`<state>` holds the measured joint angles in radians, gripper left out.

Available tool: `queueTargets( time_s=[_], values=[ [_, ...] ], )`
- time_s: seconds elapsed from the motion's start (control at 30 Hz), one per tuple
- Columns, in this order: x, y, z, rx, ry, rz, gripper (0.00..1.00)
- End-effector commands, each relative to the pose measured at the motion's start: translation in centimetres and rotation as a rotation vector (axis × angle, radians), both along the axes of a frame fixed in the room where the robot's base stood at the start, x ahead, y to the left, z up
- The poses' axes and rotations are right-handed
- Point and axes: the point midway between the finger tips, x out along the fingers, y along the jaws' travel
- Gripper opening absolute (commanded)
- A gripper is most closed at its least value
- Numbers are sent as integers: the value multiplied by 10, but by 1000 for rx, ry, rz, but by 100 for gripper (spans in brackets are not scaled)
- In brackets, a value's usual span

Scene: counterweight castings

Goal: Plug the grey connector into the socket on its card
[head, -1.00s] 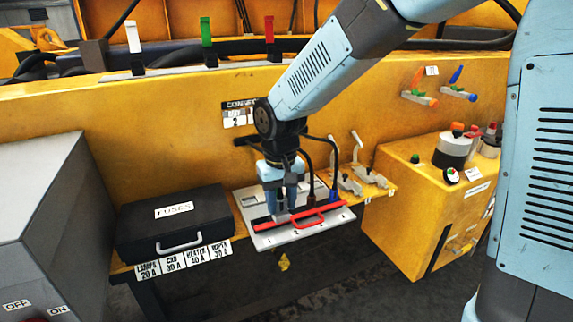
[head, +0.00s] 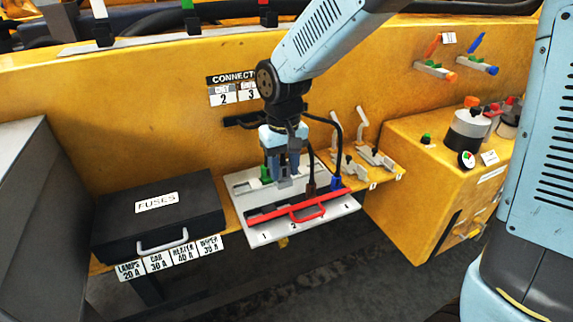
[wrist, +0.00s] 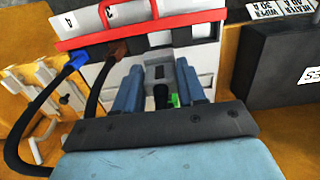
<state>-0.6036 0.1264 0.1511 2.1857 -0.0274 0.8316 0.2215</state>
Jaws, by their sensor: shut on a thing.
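My gripper (head: 284,165) points down over the white socket panel (head: 338,207) and is shut on the grey connector (head: 285,183). In the wrist view the grey connector (wrist: 159,72) sits between the blue fingers, with a black cable end behind it. The connector is behind the red bar (head: 275,208); whether it touches the panel I cannot tell. The card (head: 235,92) on the yellow wall is headed CONNECT, partly hidden by my arm; a 2 stands under a word that looks like GREY, and a 3 beside it.
A blue connector (head: 336,183), a brown one (head: 311,190) and a green one (head: 265,174) stand close around the gripper, with black cables looping behind. The black fuse box (head: 155,215) is at the left. Metal toggle clamps (head: 375,157) are at the right.

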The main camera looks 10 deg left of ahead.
Motion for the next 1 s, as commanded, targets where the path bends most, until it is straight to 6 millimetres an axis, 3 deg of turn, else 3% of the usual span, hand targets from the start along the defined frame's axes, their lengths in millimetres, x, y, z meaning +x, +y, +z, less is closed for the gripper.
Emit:
queueTargets(
  time_s=[0.6, 1.0],
  values=[
    [3, -4, -46, -1, 2, -10, 8],
    [3, -4, -57, 0, 0, -10, 8]
  ],
)
